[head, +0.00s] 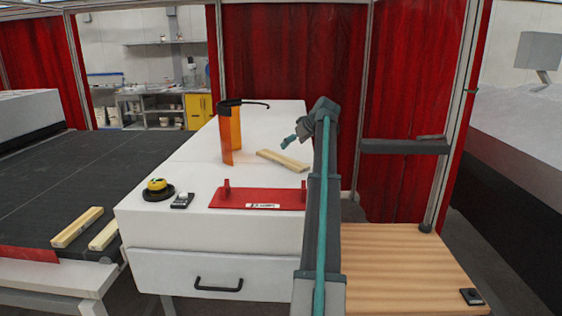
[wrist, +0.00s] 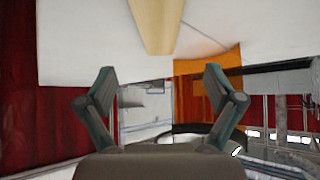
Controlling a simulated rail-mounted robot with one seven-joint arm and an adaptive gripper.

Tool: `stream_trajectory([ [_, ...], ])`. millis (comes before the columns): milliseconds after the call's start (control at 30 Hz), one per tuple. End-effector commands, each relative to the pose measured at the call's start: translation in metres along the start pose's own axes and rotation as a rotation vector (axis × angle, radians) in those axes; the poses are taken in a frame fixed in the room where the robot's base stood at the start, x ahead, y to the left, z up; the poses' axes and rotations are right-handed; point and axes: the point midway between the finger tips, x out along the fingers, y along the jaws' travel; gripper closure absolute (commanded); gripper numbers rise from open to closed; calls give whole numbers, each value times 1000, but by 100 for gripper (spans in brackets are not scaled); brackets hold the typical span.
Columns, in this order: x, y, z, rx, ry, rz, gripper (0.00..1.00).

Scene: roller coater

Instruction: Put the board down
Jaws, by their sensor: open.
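A light wooden board (head: 283,160) lies on the white machine top (head: 185,160), beyond the red plate. My gripper (head: 288,142) is just above and behind its middle in the head view. In the wrist view my gripper (wrist: 159,72) has its two fingers spread wide with nothing between them. The board (wrist: 155,22) shows there at the top edge, its near end a little beyond the fingertips and apart from them. Two more wooden boards, one (head: 77,227) and another (head: 104,234), lie at the dark conveyor's front right corner.
An orange guard (head: 230,135) with a black bar stands left of the board. A red plate (head: 258,198) with two upright posts, a yellow-black button (head: 157,186) and a small dark device (head: 182,201) sit nearer. A wooden table (head: 405,265) at right is mostly bare.

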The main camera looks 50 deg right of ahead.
Motion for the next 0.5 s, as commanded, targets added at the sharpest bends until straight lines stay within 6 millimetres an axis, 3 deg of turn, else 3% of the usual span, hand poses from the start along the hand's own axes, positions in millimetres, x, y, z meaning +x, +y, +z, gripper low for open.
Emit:
stream_trajectory([
  [300, 41, 0, -2, 0, -1, -1, 8],
  [500, 54, 0, 0, 0, -1, -1, 8],
])
